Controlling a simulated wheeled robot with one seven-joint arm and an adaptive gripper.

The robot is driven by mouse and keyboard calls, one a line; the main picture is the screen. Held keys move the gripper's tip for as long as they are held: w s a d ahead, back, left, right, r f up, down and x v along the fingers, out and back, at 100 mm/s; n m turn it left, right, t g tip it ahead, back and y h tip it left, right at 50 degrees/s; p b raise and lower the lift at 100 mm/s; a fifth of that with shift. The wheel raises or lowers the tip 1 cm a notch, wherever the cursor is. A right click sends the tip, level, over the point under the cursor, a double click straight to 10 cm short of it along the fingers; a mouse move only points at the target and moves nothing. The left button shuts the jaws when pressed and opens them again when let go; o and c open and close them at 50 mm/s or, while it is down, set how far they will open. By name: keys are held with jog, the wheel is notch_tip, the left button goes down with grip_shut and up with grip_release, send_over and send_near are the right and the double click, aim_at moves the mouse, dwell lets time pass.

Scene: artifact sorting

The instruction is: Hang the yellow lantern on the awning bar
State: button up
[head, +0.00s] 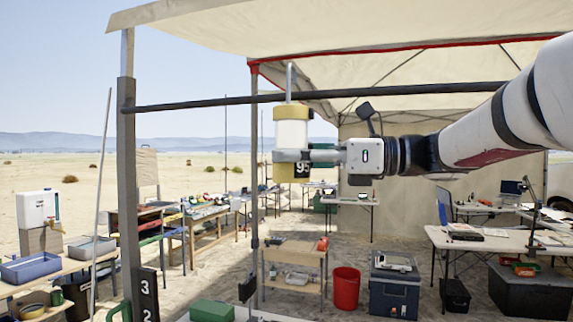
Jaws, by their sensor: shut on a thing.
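The yellow lantern (293,133) is upright, with yellow ends, a pale body and a grey hook (290,72) on top. My gripper (294,156) is shut on the lower part of its body, reaching in from the right. The dark awning bar (200,104) runs across the view from the left post to the right, behind my arm. The top of the hook stands above the bar's line, and the lantern body is just below it. I cannot tell whether the hook is over the bar or only in front of it.
A grey post (128,180) carries the bar's left end. The cream awning (330,25) spreads above. Below stand a red bucket (346,288), a blue cooler (395,285) and a small wooden table (295,262). Air left of the lantern is clear up to the post.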

jog(key=shift+w+d+f+b, duration=0.15)
jog(key=shift+w+b, duration=0.1)
jog(key=shift+w, duration=0.15)
jog(key=shift+w+d+f+b, duration=0.1)
jog(key=shift+w+d+b, duration=0.1)
jog(key=shift+w, duration=0.2)
jog(key=shift+s+a+f, duration=0.1)
jog(key=shift+f, duration=1.1)
jog(key=o, duration=1.4)
